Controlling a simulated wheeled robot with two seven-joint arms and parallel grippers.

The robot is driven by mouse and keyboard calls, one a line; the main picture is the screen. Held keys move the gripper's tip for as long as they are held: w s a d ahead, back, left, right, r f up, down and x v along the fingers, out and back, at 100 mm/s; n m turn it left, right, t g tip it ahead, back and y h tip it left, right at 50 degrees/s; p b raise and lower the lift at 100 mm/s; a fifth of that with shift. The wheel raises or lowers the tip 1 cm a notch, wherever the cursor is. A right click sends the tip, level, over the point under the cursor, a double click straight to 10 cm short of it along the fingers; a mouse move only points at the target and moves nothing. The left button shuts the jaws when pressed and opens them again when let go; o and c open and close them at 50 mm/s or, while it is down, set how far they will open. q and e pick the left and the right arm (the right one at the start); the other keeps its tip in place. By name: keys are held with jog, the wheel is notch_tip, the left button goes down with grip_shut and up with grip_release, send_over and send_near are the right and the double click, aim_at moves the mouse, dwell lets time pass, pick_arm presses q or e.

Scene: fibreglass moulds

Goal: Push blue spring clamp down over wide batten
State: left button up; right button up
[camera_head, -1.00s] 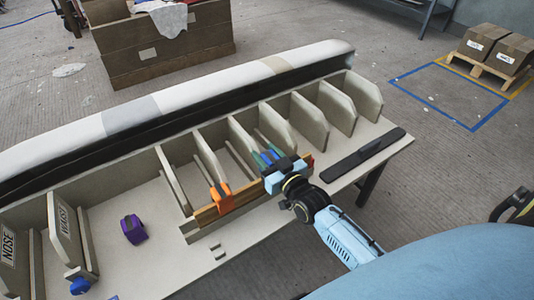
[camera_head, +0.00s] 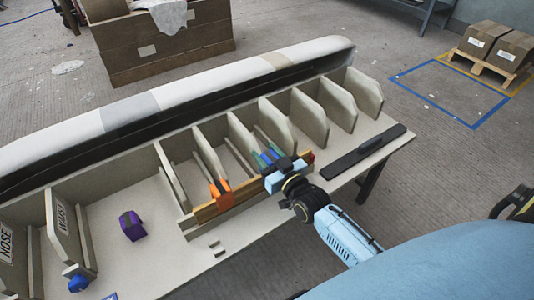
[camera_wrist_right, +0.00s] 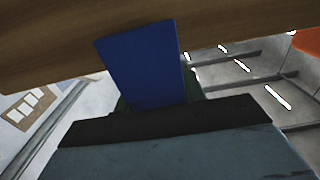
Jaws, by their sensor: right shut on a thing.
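The wooden batten (camera_head: 240,194) runs along the front ends of the mould's upright ribs. An orange clamp (camera_head: 221,195) sits over it. My right gripper (camera_head: 284,172) is shut on the blue spring clamp (camera_head: 273,155) at the batten, right of the orange clamp. In the right wrist view, the blue clamp (camera_wrist_right: 145,65) stands out from the dark gripper edge and overlaps the batten (camera_wrist_right: 50,38). How far it is seated over the batten is hidden. A green piece (camera_head: 262,160) shows beside it. My left gripper is not in view.
A purple clamp (camera_head: 132,226) lies on the table left of the batten. A blue clamp-like piece (camera_head: 79,284) is at lower left. A long black bar (camera_head: 362,156) lies on the table to the right. Pale ribs (camera_head: 310,118) stand close behind the batten.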

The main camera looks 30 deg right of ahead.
jog(key=shift+f+b, duration=0.5)
jog(key=shift+f, duration=0.25)
jog(key=o, duration=1.1)
jog(key=s+p, duration=0.1)
jog(key=s, duration=0.3)
jog(key=s+p, duration=0.2)
jog(key=s, duration=0.3)
jog(key=s+d+p, duration=0.1)
jog(key=s, duration=0.3)
jog(key=shift+s, duration=0.15)
